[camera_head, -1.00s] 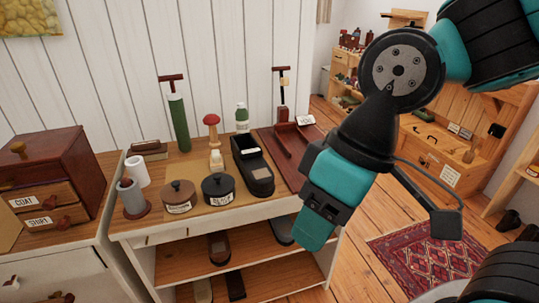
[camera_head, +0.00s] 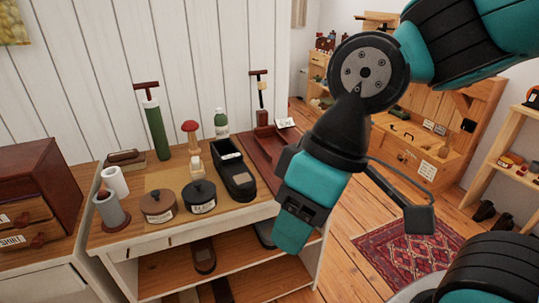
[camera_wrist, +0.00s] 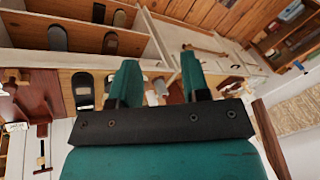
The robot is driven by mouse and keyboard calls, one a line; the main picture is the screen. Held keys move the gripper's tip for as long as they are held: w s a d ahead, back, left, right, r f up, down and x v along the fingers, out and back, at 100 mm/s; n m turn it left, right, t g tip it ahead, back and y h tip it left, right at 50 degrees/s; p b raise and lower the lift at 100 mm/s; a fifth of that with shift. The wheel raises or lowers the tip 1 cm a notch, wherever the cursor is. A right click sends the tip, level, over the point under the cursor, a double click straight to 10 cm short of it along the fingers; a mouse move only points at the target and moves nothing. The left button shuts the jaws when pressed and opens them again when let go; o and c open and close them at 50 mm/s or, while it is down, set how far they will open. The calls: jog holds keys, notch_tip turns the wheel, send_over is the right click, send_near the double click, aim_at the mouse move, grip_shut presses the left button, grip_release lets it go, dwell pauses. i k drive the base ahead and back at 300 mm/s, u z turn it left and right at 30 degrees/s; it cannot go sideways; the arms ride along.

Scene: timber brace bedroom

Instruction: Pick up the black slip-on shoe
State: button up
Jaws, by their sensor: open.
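The black slip-on shoe (camera_head: 238,182) rests on the wooden table top (camera_head: 120,232) in the head view, between the dark round tins and the red-brown tray. A black shoe shape (camera_wrist: 83,100) that looks like it shows left of my fingers in the wrist view. My gripper (camera_head: 291,242) appears right of the shoe in the head view, apart from it and in front of the table's right end. In the wrist view my gripper (camera_wrist: 160,82) has its two teal fingers spread with nothing held between them.
A brown tin (camera_head: 158,207) and a dark tin (camera_head: 199,197) stand left of the shoe. A mushroom-topped item (camera_head: 191,135) and green bottle (camera_head: 221,124) stand behind it. The red-brown tray (camera_head: 262,150) is to its right. More shoes (camera_head: 204,256) sit on the shelf below.

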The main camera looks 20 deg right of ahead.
aim_at(239, 181)
jog(key=i, duration=1.05)
jog(key=z, duration=0.05)
